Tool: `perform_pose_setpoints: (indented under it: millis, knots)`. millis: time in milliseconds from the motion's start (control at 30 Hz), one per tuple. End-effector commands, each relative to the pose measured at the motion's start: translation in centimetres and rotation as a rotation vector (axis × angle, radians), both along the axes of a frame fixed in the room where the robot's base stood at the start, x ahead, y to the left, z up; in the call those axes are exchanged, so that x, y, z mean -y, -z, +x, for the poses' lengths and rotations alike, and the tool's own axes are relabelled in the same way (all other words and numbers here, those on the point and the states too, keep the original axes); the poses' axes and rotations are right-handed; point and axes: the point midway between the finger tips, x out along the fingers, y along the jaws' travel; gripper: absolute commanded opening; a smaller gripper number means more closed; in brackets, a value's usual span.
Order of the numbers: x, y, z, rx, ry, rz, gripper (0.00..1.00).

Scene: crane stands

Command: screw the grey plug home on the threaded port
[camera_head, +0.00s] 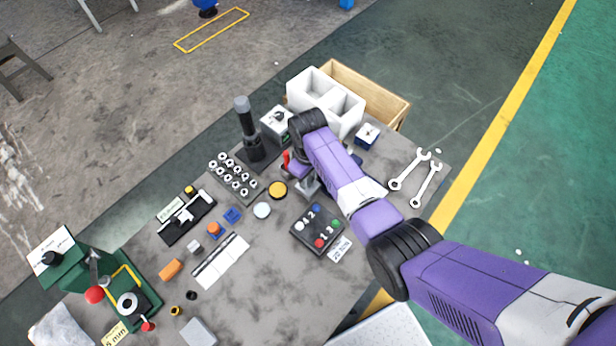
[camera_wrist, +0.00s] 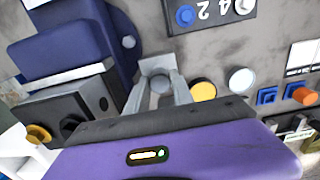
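My gripper (camera_wrist: 158,76) points down at the bench, its two grey fingers close together at the tips. A light grey piece, seemingly the grey plug (camera_wrist: 160,86), sits between the fingers, partly covered by them. In the head view my gripper (camera_head: 309,186) is low over the bench, beside the yellow disc, mostly hidden by my arm. I cannot make out the threaded port for certain. A navy fixture (camera_wrist: 65,45) with pale bars stands left of my fingers in the wrist view, apart from them. Whether the plug touches any thread is hidden.
A button panel (camera_head: 317,229), a yellow disc (camera_head: 278,190) and a pale disc (camera_head: 262,210) lie close by. A rack of rings (camera_head: 233,178), a dark post (camera_head: 248,130), a white bin (camera_head: 325,100) and two wrenches (camera_head: 415,182) stand around. A green press (camera_head: 110,290) is at lower left.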

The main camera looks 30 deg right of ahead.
Motion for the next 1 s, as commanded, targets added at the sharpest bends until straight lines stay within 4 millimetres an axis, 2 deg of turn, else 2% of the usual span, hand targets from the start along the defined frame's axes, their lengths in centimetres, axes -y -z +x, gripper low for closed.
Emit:
perform_pose_setpoints:
  millis: [167,533,1000]
  knots:
    - [-0.03,-0.01,0.01,0.000,0.017,0.000,0.00]
    - [-0.05,0.02,0.01,0.001,0.410,0.000,0.00]
    - [-0.07,0.03,0.00,0.000,0.502,0.001,0.00]
